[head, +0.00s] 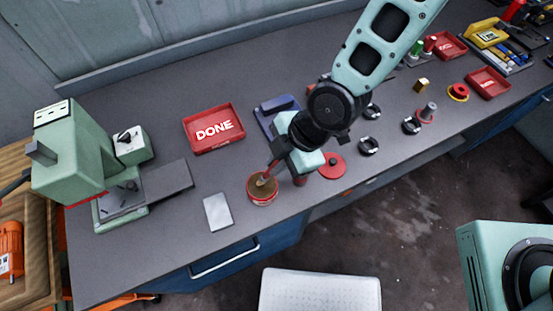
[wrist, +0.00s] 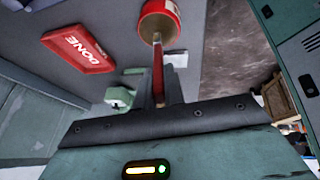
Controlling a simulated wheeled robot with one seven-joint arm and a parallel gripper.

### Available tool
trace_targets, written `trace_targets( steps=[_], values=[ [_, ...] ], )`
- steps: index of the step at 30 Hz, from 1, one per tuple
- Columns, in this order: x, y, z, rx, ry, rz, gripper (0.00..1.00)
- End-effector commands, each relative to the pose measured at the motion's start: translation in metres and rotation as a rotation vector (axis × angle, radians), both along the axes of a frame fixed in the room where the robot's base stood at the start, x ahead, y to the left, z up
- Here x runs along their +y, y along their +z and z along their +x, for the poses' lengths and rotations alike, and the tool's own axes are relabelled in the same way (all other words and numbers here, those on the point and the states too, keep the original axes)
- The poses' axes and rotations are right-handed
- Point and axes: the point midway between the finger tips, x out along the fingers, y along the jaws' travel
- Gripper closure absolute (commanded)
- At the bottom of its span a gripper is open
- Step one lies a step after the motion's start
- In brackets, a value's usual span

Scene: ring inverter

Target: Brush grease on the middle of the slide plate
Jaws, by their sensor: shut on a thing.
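My gripper (head: 279,160) is shut on a brush with a red handle (wrist: 158,72). The brush points down and its head reaches into the mouth of an open red tin (head: 262,199) holding brown grease. The tin also shows at the top of the wrist view (wrist: 173,33). I cannot tell how much grease is on the bristles. A flat pale grey plate (head: 218,212), which looks like the slide plate, lies on the bench just left of the tin. Its top looks plain, with no grease visible. It is partly seen behind the brush in the wrist view (wrist: 176,59).
A red DONE tray (head: 214,145) lies behind the plate. A green press (head: 75,160) stands at the left. A round red lid (head: 331,166) and a blue holder (head: 270,113) lie near my gripper. Several small parts and red trays are at the right.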

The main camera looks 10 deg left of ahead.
Motion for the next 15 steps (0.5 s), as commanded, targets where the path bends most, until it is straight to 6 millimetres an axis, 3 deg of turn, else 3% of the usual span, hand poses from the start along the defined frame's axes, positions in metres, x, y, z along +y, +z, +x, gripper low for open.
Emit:
trace_targets(
  steps=[15],
  values=[
    [0.001,0.044,0.0,-0.002,0.0,0.002,1.0]
  ],
)
